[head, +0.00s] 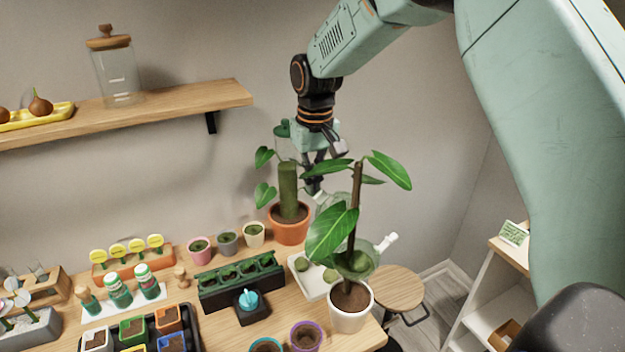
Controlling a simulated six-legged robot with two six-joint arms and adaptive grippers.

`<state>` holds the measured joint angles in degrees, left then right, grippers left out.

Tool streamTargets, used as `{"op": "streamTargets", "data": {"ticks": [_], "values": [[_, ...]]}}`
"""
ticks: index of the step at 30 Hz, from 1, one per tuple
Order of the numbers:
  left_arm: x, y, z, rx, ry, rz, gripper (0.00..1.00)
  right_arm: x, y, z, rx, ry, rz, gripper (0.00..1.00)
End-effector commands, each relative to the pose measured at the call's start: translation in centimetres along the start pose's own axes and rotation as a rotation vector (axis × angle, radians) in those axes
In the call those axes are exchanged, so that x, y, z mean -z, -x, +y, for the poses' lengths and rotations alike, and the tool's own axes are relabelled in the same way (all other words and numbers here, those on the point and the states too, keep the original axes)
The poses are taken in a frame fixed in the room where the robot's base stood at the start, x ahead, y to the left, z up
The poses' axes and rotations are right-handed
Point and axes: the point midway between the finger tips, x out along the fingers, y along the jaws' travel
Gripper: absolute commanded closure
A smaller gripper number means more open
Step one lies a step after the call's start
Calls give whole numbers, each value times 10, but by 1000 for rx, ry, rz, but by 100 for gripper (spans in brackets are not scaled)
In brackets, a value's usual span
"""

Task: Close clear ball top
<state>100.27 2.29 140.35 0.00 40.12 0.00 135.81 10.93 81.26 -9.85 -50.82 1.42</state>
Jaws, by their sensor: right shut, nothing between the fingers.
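A potted plant with large green leaves stands at the table's right front in a white pot (350,308). A clear ball (368,262) is around its stem, with green moss inside and a white tab at its right. Leaves hide part of the ball, and I cannot tell how its upper part sits. My right gripper (314,184) comes down from above, just left of the stem and behind the leaves. It is shut and empty, its tips partly hidden. Whether it touches the ball or a leaf is unclear. My left gripper is not in view.
A moss pole plant in a terracotta pot (289,224) stands close behind the gripper. A white tray (300,263) with moss lies left of the stem. Small pots, a dark planter (240,282) and bottles crowd the left. A round stool (397,287) stands right.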

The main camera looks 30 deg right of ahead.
Motion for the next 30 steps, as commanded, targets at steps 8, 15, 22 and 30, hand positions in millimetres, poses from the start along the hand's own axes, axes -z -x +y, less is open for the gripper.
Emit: {"op": "streamTargets", "data": {"ticks": [8,15,22,30], "values": [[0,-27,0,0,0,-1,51,-5,0,3,-7,-4,146,100],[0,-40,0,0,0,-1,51,-9,4,0,0,-1,246,100],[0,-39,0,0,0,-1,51,-8,6,0,1,0,262,100],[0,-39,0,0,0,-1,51,-7,6,0,1,0,261,100]]}}
